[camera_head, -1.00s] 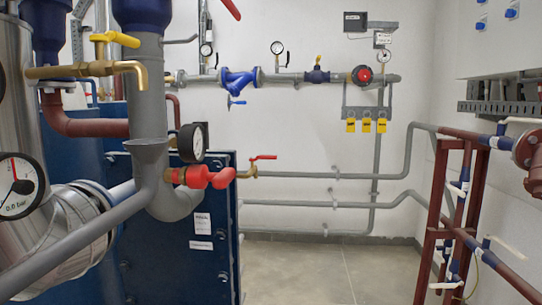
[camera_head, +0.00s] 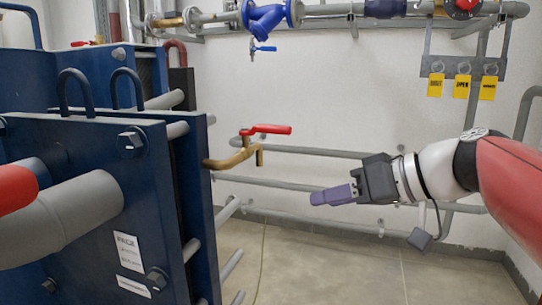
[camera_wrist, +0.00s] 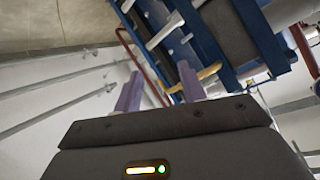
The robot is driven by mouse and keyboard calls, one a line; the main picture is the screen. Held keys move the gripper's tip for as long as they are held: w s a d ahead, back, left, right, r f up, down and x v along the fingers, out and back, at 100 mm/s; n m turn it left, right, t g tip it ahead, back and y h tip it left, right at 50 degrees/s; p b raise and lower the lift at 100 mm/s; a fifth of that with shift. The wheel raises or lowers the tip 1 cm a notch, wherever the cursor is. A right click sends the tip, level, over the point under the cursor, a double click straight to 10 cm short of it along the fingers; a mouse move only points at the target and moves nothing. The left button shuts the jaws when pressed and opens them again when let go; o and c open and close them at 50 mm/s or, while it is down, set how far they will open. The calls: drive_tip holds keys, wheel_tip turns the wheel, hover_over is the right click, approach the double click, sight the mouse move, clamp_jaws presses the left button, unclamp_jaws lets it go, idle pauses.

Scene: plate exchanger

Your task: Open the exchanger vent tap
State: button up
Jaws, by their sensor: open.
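The vent tap (camera_head: 238,158) is a brass tap with a bent spout, at the right edge of the blue plate exchanger (camera_head: 80,190). Its red lever (camera_head: 266,130) lies about level, pointing right. My gripper (camera_head: 325,197) is to the right of the tap and a little lower, apart from it, with its purple fingers pointing left. A brass piece, seemingly the tap (camera_wrist: 209,71), shows just right of the right finger. The red lever is hard to make out there.
Grey pipes (camera_head: 310,187) run along the white wall behind the tap and gripper. Yellow tags (camera_head: 462,87) hang at the upper right. A thick grey pipe (camera_head: 75,213) juts out at the left. The floor below the gripper is clear.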

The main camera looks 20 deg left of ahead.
sight(262, 128)
drive_tip(key=w+a+r+n+y, duration=0.1)
drive_tip(key=w+r+n+y, duration=0.1)
drive_tip(key=w+a+r+n+g+y+b, duration=0.1)
drive_tip(key=a+r+n+y, duration=0.1)
drive_tip(key=r+n, duration=0.1)
drive_tip(key=w+a+r+n+g+y+b, duration=0.1)
drive_tip(key=w+a+r+n+y, duration=0.1)
drive_tip(key=r, duration=0.1)
drive_tip(key=shift+w+a+r, duration=0.2)
drive_tip(key=shift+w+r, duration=0.05)
drive_tip(key=shift+w, duration=0.1)
drive_tip(key=shift+a+r+n, duration=0.25)
drive_tip(key=shift+n, duration=0.15)
drive_tip(key=a, duration=0.7)
drive_tip(key=shift+w+a, duration=0.2)
drive_tip(key=shift+w, duration=0.1)
clamp_jaws()
